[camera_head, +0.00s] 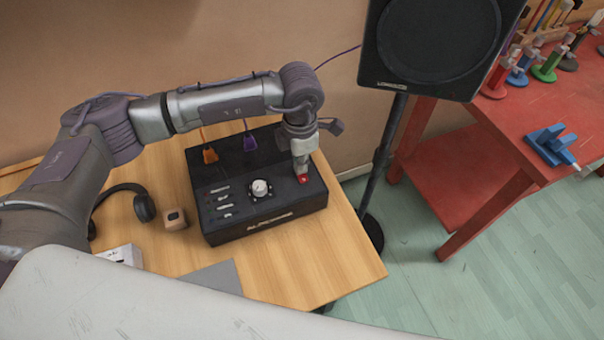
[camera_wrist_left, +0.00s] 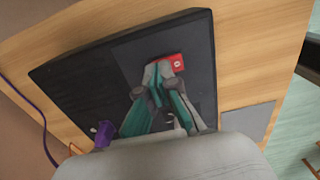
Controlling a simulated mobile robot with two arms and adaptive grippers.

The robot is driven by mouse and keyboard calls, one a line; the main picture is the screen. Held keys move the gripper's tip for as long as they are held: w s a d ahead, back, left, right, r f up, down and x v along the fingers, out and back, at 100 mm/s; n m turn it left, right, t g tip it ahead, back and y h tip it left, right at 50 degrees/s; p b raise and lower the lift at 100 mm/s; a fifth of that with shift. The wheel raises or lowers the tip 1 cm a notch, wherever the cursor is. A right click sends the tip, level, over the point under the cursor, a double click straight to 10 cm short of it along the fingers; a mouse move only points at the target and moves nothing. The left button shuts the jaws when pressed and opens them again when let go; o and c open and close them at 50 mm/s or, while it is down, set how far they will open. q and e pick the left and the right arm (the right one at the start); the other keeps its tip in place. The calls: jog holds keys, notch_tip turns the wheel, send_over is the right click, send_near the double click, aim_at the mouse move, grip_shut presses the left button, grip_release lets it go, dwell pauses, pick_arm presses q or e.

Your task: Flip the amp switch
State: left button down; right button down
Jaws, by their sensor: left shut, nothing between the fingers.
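The black amp box (camera_head: 268,222) stands on a wooden table, with a round knob (camera_head: 260,188), several small sliders and an orange and a purple plug in its top. The red amp switch (camera_head: 303,179) is at the right of its top face. My left gripper (camera_head: 301,172) points down at the switch, fingers shut and empty, tips at or just above it; contact is unclear. In the left wrist view the shut fingers (camera_wrist_left: 160,72) lie close beside the red switch (camera_wrist_left: 178,62), partly covering it. My right gripper is in neither view.
Headphones (camera_head: 144,206), a small wooden cube (camera_head: 175,218) and a grey sheet (camera_head: 215,276) lie on the table (camera_head: 345,262). A black speaker (camera_head: 432,45) on a stand is right of it. A red table (camera_head: 540,105) holds colourful items.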

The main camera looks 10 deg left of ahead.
pick_arm(q)
jog(key=shift+f+b, duration=0.35)
jog(key=shift+f, duration=0.05)
jog(key=shift+r, duration=0.15)
jog(key=shift+r+p, duration=1.6)
jog(key=shift+r, duration=1.85)
jog(key=shift+f, duration=0.1)
